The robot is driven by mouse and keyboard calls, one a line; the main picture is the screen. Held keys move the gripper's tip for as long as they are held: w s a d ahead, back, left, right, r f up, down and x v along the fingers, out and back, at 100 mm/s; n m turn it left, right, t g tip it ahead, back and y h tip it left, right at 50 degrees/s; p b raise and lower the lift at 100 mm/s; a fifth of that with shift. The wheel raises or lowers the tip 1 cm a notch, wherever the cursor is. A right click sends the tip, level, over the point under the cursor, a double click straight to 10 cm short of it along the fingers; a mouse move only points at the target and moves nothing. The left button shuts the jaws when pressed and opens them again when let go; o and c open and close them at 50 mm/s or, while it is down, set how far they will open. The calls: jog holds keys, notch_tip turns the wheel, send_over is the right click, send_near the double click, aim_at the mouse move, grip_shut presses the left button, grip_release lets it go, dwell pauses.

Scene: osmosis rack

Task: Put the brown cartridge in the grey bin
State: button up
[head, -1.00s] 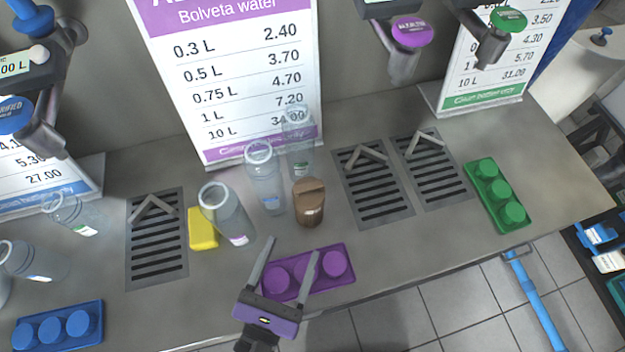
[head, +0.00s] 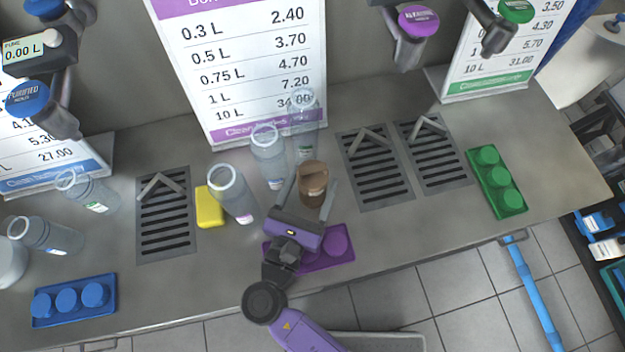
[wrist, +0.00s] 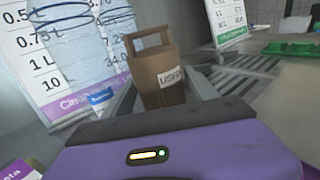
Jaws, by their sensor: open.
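The brown cartridge (head: 313,184) stands upright on the grey counter, in front of the price sign. In the wrist view the brown cartridge (wrist: 158,68) shows a looped handle on top and a label reading "USED". My gripper (head: 308,189) is open, its two fingers reaching forward on either side of the cartridge. In the wrist view my gripper (wrist: 160,98) has a finger left and right of the cartridge's lower part, and I cannot tell whether they touch it. I see no grey bin clearly in these views.
Clear bottles (head: 234,194) and a yellow block (head: 209,207) stand left of the cartridge. A purple tray (head: 345,258) lies below my gripper near the counter's front edge. Drain grates (head: 376,170) lie to the right, then a green tray (head: 511,200).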

jog(key=shift+w+d, duration=0.1)
jog(key=shift+w, duration=0.2)
jog(key=c, duration=1.2)
jog(key=shift+c, duration=1.2)
jog(key=shift+r, duration=0.1)
